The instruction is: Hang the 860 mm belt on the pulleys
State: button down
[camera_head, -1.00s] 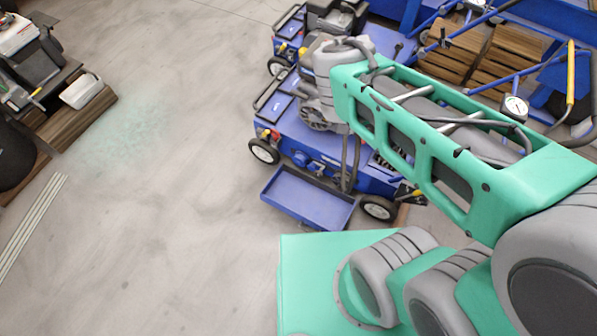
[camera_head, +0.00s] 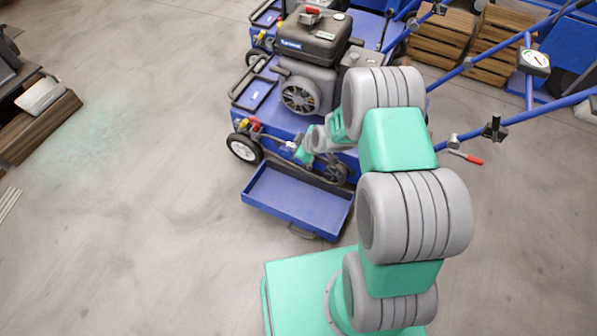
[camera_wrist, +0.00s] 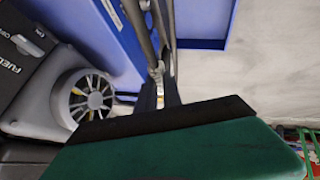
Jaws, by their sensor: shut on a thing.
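My gripper (camera_head: 300,150) is low at the front side of a blue aerator, just above the blue tray. In the wrist view my gripper (camera_wrist: 160,90) is shut on a dark belt (camera_wrist: 139,20), whose strands run up and away from the jaws. The belt's length mark cannot be read. In the head view a dark round pulley (camera_head: 335,173) shows partly beneath my wrist, at the aerator's side. Whether the belt touches any pulley cannot be told; my arm hides much of that spot.
The aerator's engine (camera_head: 312,60) rises behind my wrist, with a finned round cover (camera_head: 299,96). An open blue tray (camera_head: 297,200) juts out below. A blue handle bar with a gauge (camera_head: 534,60) is at right.

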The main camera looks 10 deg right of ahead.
jog(key=shift+n+y, duration=0.3)
jog(key=shift+n, duration=0.2)
notch_tip(320, 180, down, 8)
jog(key=shift+s+r+b, duration=0.1)
jog(key=shift+r+b, duration=0.05)
jog(key=shift+b, duration=0.75)
jog(key=w+d+f+b, duration=0.3)
jog(key=w+f+b, duration=0.1)
jog(key=f+b, duration=0.4)
jog(key=shift+f+b, duration=0.3)
jog(key=shift+b, duration=0.1)
jog(key=shift+s+d, duration=0.1)
dwell(0.4)
jog(key=shift+w+d+b, duration=0.55)
jog(key=shift+w+b, duration=0.2)
jog(key=shift+b, duration=0.2)
jog(key=shift+w+d, duration=0.2)
jog(key=shift+w, duration=0.1)
jog(key=shift+w+d+b, duration=0.5)
jog(key=shift+w+b, duration=0.2)
jog(key=shift+b, duration=0.1)
jog(key=shift+w+d+b, duration=0.5)
jog(key=shift+w+b, duration=0.15)
jog(key=shift+b, duration=0.15)
